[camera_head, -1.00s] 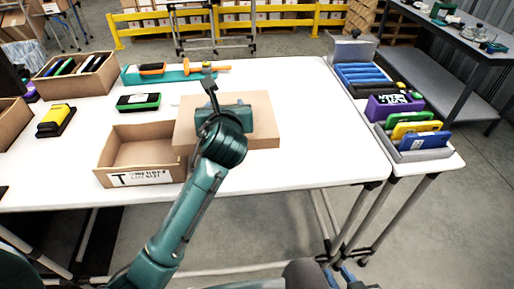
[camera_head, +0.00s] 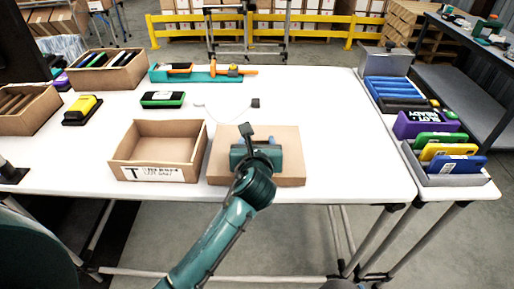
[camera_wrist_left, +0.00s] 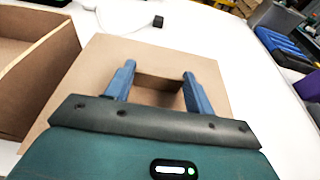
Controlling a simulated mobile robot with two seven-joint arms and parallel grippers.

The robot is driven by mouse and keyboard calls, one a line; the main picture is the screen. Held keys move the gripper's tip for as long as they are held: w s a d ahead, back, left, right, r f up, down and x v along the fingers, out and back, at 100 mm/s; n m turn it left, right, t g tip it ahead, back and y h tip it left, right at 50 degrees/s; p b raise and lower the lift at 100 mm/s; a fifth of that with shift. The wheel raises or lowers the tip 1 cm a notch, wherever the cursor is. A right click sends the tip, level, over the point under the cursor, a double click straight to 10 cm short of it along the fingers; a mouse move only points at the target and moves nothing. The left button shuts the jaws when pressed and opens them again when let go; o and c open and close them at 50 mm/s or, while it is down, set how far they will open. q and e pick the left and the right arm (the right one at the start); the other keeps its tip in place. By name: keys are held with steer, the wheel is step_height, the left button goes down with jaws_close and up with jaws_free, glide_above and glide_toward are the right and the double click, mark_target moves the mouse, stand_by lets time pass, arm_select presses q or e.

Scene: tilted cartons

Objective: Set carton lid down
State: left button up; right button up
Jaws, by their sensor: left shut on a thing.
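The carton lid (camera_head: 288,160) is a flat brown cardboard piece, lying level just right of the open carton (camera_head: 192,160) near the table's front edge. I cannot tell whether its underside touches the white table. My left gripper (camera_head: 256,150) is above the lid and shut on it. In the left wrist view, the gripper's blue fingers (camera_wrist_left: 159,74) straddle a raised part of the lid (camera_wrist_left: 84,82), and the carton (camera_wrist_left: 50,75) stands at the left. The carton is empty, with a "T" label on its front. My right gripper is not in view.
A green-and-black device (camera_head: 163,99), a yellow-and-black device (camera_head: 83,110) and a thin cable with a black end (camera_head: 255,103) lie behind. A side table at the right holds bins and colored cases (camera_head: 440,151). White table (camera_head: 350,140) is clear right of the lid.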

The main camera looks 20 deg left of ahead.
arm_select(q)
steer(key=shift+f, duration=0.4)
steer(key=o, duration=1)
steer(key=shift+f, duration=0.15)
